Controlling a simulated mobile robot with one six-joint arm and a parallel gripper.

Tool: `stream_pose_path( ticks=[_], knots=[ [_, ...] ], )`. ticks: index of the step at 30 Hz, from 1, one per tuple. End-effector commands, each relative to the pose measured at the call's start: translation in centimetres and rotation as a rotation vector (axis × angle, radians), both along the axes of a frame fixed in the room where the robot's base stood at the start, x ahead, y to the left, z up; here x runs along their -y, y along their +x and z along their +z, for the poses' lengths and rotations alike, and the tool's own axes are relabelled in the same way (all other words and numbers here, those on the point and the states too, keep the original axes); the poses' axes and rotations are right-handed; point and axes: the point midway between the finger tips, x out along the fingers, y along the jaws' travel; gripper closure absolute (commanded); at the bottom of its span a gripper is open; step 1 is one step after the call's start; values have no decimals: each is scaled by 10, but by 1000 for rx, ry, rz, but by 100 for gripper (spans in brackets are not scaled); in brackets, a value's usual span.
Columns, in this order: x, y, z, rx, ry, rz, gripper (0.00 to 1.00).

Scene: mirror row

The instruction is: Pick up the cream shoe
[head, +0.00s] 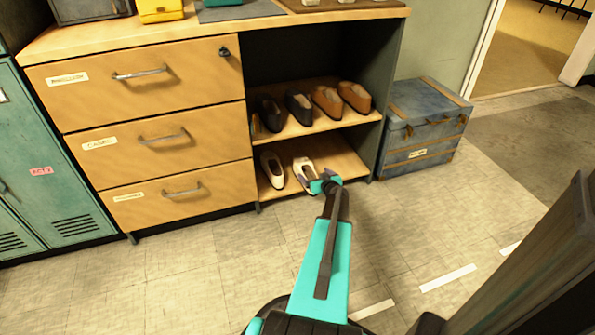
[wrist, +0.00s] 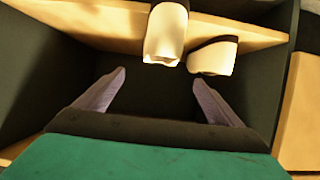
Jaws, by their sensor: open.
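Two cream shoes stand on the bottom shelf of the open shoe cubby, the left one (head: 271,168) near the drawers and the right one (head: 303,168) partly hidden by my gripper (head: 325,184). Both also show in the wrist view: one upright in the picture (wrist: 165,38) and one tilted beside it (wrist: 212,57). My gripper is open and empty in the wrist view (wrist: 159,79), its two purple fingers spread apart. The fingertips are below both shoes in that picture, apart from them, with dark space between the fingers.
The shelf above (head: 322,124) holds two black and two brown shoes. A drawer cabinet (head: 140,125) adjoins the cubby at left and a blue trunk (head: 425,128) stands at right. Teal lockers (head: 40,150) are at far left. The tiled floor (head: 200,270) in front is clear.

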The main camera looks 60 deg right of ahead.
Motion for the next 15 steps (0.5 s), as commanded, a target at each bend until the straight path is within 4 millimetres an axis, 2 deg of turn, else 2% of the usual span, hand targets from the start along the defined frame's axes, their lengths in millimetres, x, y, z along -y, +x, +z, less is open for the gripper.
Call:
stream_pose_path(
  ticks=[15],
  knots=[
    [1, 3, -1, 0, 0, 1, 11]
  ],
)
